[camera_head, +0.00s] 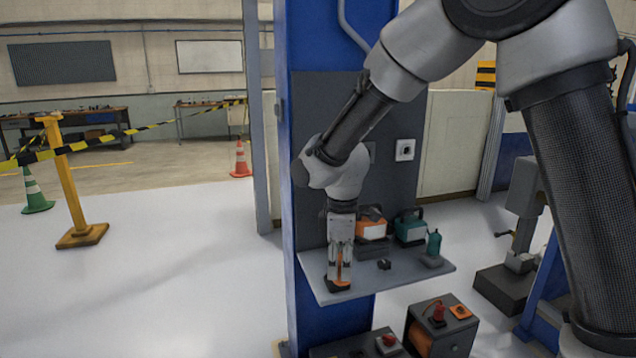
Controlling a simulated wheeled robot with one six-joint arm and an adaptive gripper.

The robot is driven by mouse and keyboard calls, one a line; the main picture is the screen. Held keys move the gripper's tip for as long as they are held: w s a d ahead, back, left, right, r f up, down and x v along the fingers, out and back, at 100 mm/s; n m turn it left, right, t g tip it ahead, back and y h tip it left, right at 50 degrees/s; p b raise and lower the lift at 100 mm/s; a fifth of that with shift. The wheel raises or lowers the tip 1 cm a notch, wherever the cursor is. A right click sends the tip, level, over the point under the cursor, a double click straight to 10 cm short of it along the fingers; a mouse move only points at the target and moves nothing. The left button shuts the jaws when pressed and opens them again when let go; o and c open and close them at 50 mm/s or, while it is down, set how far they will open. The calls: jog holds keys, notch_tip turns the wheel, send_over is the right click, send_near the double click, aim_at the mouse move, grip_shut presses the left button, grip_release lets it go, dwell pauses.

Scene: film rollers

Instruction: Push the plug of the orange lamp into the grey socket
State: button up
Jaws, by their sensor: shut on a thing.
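The orange lamp (371,223), with a grey base, stands at the back of the grey shelf (408,277), against the dark panel. My gripper (339,272) points down at the left part of the shelf. It is shut on a small dark piece with orange on it (337,286), which looks like the plug. The piece is at or just above the shelf surface; I cannot tell if it touches. A light grey socket (405,150) with a dark round opening is on the panel, above and right of my gripper. Another plate beside it is mostly hidden by my arm.
A teal lamp (410,228), a teal bottle (434,243) and a small black piece (384,264) are on the shelf. A blue post (300,100) rises at the shelf's left. Boxes with a red button (389,340) and orange parts stand below. The shelf's front middle is clear.

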jog(key=m, duration=0.1)
jog(key=w+m, duration=0.1)
jog(key=shift+a+f+m, duration=0.15)
jog(key=shift+a+m, duration=0.2)
jog(key=shift+m, duration=0.05)
jog(key=shift+w+f+m, duration=0.2)
jog(key=shift+w+m, duration=0.05)
jog(key=shift+m, duration=0.25)
jog(key=w+d+f+m, duration=0.2)
jog(key=d+f+m, duration=0.2)
jog(key=d, duration=0.4)
jog(key=w+d+f+m, duration=0.2)
jog(key=d+f+m, duration=0.15)
jog(key=d, duration=0.55)
jog(key=w+d+f+m, duration=0.25)
jog(key=d+m, duration=0.25)
jog(key=d, duration=0.3)
notch_tip(320, 180, up, 10)
jog(key=shift+s, duration=0.15)
jog(key=shift+d, duration=0.1)
